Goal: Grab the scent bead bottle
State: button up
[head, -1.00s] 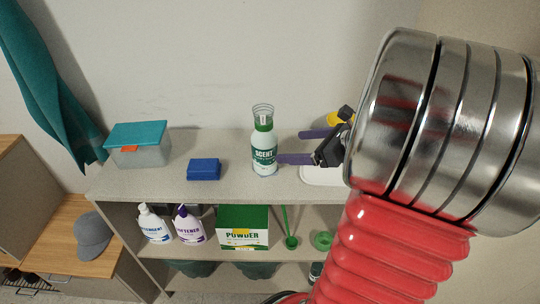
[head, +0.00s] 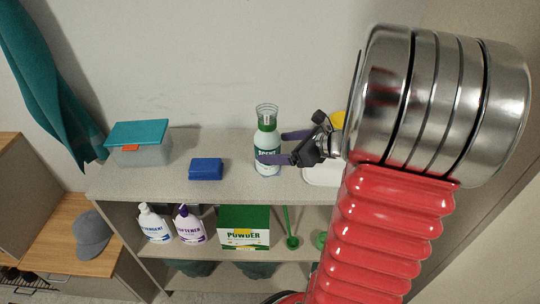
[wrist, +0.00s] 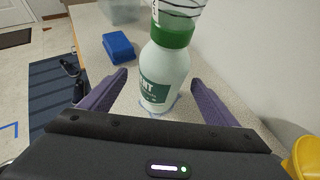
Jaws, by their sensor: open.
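The scent bead bottle (head: 267,141) is white with a green collar, a clear cap and a green label. It stands upright on the shelf top. My gripper (head: 284,147) is open, with its purple fingers reaching toward the bottle from the right. In the wrist view the bottle (wrist: 166,75) stands between the two spread fingers of my gripper (wrist: 160,97), near their tips. Gaps show on both sides of the bottle there. In the head view the near finger covers part of the label.
A blue box (head: 206,169) and a teal-lidded container (head: 140,145) stand left of the bottle on the shelf top (head: 180,190). A white tray (head: 320,174) and a yellow item (head: 338,119) are to the right. Detergent, softener and powder (head: 244,227) stand on the shelf below.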

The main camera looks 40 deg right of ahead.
aim_at(275, 118)
jog(key=shift+x, duration=2.35)
jog(key=shift+d+r, duration=0.1)
jog(key=shift+d, duration=0.05)
jog(key=shift+c, duration=0.4)
jog(key=shift+w, duration=0.1)
jog(key=c, duration=1.3)
jog(key=shift+r, duration=0.1)
notch_tip(275, 118, up, 10)
jog(key=shift+f, duration=0.1)
